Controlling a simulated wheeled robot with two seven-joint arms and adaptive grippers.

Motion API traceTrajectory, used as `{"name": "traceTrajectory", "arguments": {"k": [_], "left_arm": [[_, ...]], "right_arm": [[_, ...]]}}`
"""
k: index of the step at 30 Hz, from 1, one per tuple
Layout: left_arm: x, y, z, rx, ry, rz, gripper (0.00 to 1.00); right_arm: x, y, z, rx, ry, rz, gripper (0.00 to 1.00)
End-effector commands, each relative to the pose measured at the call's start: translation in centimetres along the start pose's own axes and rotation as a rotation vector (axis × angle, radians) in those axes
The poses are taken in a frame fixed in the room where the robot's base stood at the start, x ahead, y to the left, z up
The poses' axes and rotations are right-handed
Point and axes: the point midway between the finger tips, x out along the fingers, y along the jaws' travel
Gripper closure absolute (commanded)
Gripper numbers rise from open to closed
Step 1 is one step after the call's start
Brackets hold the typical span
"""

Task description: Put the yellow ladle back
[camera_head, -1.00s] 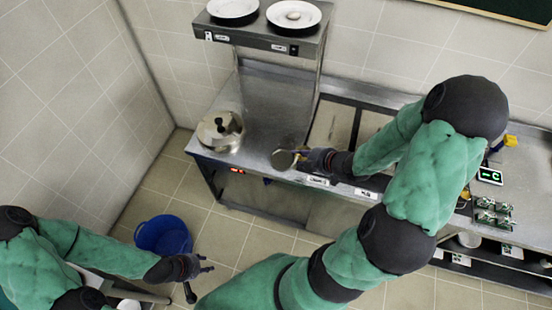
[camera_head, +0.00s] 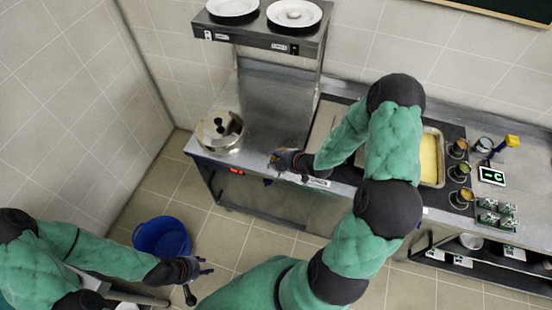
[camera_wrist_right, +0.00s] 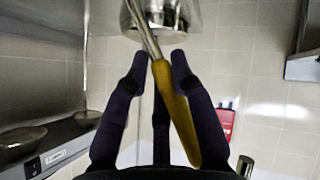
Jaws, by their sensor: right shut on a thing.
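The yellow ladle (camera_wrist_right: 178,115) shows in the right wrist view, its yellow handle between my right gripper's fingers and its metal shaft running up to the left. A shiny metal shape at the top edge may be its bowl; I cannot tell. My right gripper (camera_head: 274,158) is shut on the handle, over the front of the steel counter, right of the lidded pot; it also shows in the right wrist view (camera_wrist_right: 158,72). The ladle is not clearly visible in the head view. My left gripper (camera_head: 203,270) is open and empty at the lower left, near the blue bucket.
A lidded steel pot (camera_head: 220,130) stands on the counter's left end. A raised shelf (camera_head: 262,38) holds white plates. To the right are a pan of yellow food (camera_head: 429,158), small containers (camera_head: 459,172) and a yellow-topped object (camera_head: 512,141). A blue bucket (camera_head: 163,237) is on the floor.

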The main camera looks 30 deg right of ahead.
Motion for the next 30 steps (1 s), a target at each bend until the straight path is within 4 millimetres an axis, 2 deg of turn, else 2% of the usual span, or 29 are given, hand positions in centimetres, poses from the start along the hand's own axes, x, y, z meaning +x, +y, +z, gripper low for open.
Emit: {"name": "traceTrajectory", "arguments": {"k": [15, 16, 18, 30], "left_arm": [[0.4, -0.14, -0.02, 0.0, 0.0, 0.0, 0.6], [0.31, -0.11, -0.01, 0.0, 0.0, 0.0, 0.6], [0.26, -0.09, -0.01, 0.0, 0.0, 0.0, 0.6], [-0.02, 0.01, 0.0, 0.0, 0.0, 0.0, 0.6]], "right_arm": [[0.61, -0.4, 0.62, -0.002, 0.001, 0.003, 1.0], [0.55, -0.43, 0.58, -0.001, 0.0, 0.001, 0.67], [0.53, -0.4, 0.55, -0.001, 0.0, 0.001, 0.52], [0.36, -0.28, 0.39, 0.0, 0.0, 0.001, 0.52]]}}
